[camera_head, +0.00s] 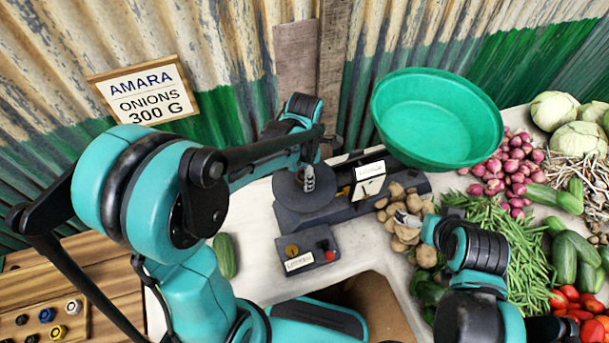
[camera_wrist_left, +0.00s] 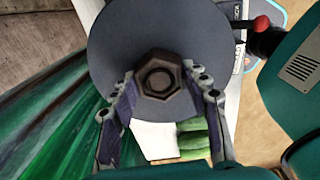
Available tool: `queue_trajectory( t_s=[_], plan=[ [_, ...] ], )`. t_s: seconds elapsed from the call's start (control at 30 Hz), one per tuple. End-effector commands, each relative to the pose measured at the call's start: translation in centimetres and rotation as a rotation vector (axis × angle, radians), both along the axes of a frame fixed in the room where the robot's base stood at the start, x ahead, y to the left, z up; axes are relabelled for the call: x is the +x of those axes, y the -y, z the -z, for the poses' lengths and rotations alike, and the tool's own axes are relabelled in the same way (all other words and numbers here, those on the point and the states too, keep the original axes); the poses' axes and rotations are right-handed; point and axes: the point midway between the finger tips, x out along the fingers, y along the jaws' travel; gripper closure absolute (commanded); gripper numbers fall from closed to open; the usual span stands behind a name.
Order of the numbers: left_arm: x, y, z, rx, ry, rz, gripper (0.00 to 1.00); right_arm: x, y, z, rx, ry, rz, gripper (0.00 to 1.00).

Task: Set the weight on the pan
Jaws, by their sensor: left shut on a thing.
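The weight (camera_wrist_left: 161,76) is a dark brown, six-sided piece with a round hollow on top. In the left wrist view my left gripper (camera_wrist_left: 160,85) is shut on it, one finger on each side. The pan (camera_wrist_left: 110,40) is a flat dark grey disc directly behind the weight. In the head view my left gripper (camera_head: 309,178) is over this pan (camera_head: 290,196) on the left of the dark scale. The weight is hard to make out there, and I cannot tell whether it touches the pan. My right gripper (camera_head: 412,222) is by the potatoes, its fingers unclear.
A green basin (camera_head: 436,120) sits at the scale's right side. A small labelled box (camera_head: 307,258) with a red knob stands in front. Onions (camera_head: 507,167), beans (camera_head: 492,232) and potatoes (camera_head: 402,236) crowd the right. Several weights sit in a wooden rack (camera_head: 30,322) at lower left.

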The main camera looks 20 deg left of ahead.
Motion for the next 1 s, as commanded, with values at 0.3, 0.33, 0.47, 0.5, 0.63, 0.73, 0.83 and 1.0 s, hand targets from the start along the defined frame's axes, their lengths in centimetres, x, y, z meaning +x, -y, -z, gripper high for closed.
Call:
queue_trajectory(
  t_s=[0.3, 0.33, 0.47, 0.5, 0.63, 0.73, 0.83, 1.0],
  plan=[
    [0.0, 0.0, 0.2, 0.0, 0.0, 0.0, 0.46, 0.0, 0.0, 0.2, 0.0, 0.0, 0.0, 0.0],
    [0.0, 0.0, 0.2, 0.0, 0.0, 0.0, 0.38, 0.0, 0.0, 0.2, 0.0, 0.0, 0.0, 0.0],
    [0.0, 0.0, 0.1, 0.0, 0.0, 0.0, 0.33, 0.0, 0.0, 0.1, 0.0, 0.0, 0.0, 0.0],
    [0.0, 0.0, 0.1, 0.0, 0.0, 0.0, 0.33, 0.0, 0.0, 0.1, 0.0, 0.0, 0.0, 0.0],
    [0.0, 0.0, 0.1, 0.0, 0.0, 0.0, 0.33, 0.0, 0.0, 0.1, 0.0, 0.0, 0.0, 0.0],
    [0.0, 0.0, -0.3, 0.0, 0.0, 0.0, 0.33, 0.0, 0.0, -0.3, 0.0, 0.0, 0.0, 0.0],
    [0.0, 0.0, -1.7, 0.0, 0.0, 0.0, 0.33, 0.0, 0.0, -0.7, 0.0, 0.0, 0.0, 0.0],
    [0.0, 0.0, -5.5, 0.0, 0.0, 0.0, 0.33, 0.0, 0.0, -2.0, 0.0, 0.0, 0.0, 0.0]
  ],
)
